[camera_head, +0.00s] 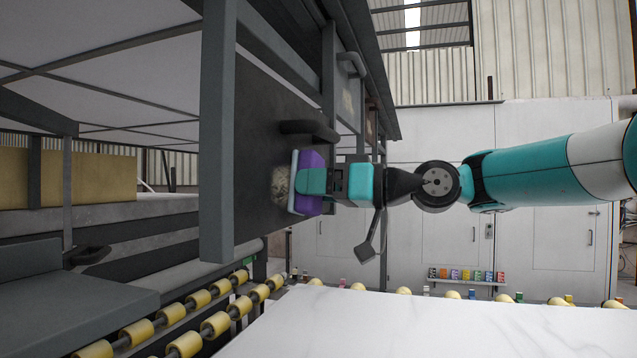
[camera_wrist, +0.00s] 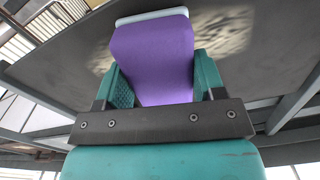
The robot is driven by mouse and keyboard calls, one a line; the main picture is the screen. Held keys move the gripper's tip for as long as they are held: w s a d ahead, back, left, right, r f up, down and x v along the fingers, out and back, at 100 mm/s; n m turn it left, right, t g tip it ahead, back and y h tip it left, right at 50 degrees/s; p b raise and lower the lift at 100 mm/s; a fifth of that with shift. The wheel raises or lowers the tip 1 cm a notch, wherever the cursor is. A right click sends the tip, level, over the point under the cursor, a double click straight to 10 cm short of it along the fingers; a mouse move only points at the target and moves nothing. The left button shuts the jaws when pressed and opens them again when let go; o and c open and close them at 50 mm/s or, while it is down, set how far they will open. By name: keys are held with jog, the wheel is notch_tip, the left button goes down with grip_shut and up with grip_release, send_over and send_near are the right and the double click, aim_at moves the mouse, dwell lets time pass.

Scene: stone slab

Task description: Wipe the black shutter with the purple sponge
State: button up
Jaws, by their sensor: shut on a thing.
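The black shutter (camera_head: 258,115) is a dark upright panel with a black handle (camera_head: 310,130), left of centre in the head view. Pale blotchy marks (camera_head: 281,184) show on it beside the sponge. In the wrist view the shutter (camera_wrist: 180,45) fills the background, with pale patches (camera_wrist: 222,35) on it. My gripper (camera_head: 308,182) is shut on the purple sponge (camera_head: 311,160), one finger on each side. In the wrist view the sponge (camera_wrist: 153,55) sits between the teal fingers. Its pale far edge (camera_wrist: 152,16) faces the shutter and appears to be at or very near its surface.
A grey vertical post (camera_head: 217,130) stands left of the shutter. Yellow rollers (camera_head: 215,323) run below. A white stone slab (camera_head: 400,325) lies at the lower right. Small coloured items (camera_head: 465,274) sit on a shelf at the back wall.

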aim_at(272, 188)
jog(key=shift+w+d+p, duration=1.2)
jog(key=shift+w+p, duration=0.75)
jog(key=shift+w, duration=1.25)
jog(key=s+b, duration=0.2)
jog(key=s+a+b, duration=0.1)
jog(key=b, duration=0.2)
jog(key=shift+s+a+f, duration=0.15)
jog(key=shift+s+a, duration=0.05)
jog(key=shift+s, duration=0.2)
jog(key=shift+s+a+b, duration=0.2)
jog(key=shift+s+b, duration=0.6)
jog(key=shift+b, duration=0.05)
jog(key=shift+s+a+b, duration=0.25)
jog(key=shift+s+b, duration=0.3)
jog(key=shift+s+a+b, duration=0.25)
jog(key=shift+s+b, duration=0.25)
jog(key=shift+s+a+b, duration=0.2)
jog(key=shift+s+b, duration=0.1)
jog(key=shift+s, duration=0.2)
jog(key=shift+s+a+b, duration=0.3)
jog(key=shift+s+b, duration=0.4)
jog(key=shift+s, duration=0.2)
jog(key=shift+s+a+b, duration=0.35)
jog(key=shift+s+b, duration=0.3)
jog(key=shift+s, duration=0.2)
jog(key=shift+s+a+b, duration=0.3)
jog(key=shift+s+b, duration=0.4)
jog(key=shift+s, duration=0.2)
jog(key=shift+s+a, duration=0.1)
jog(key=shift+s, duration=0.2)
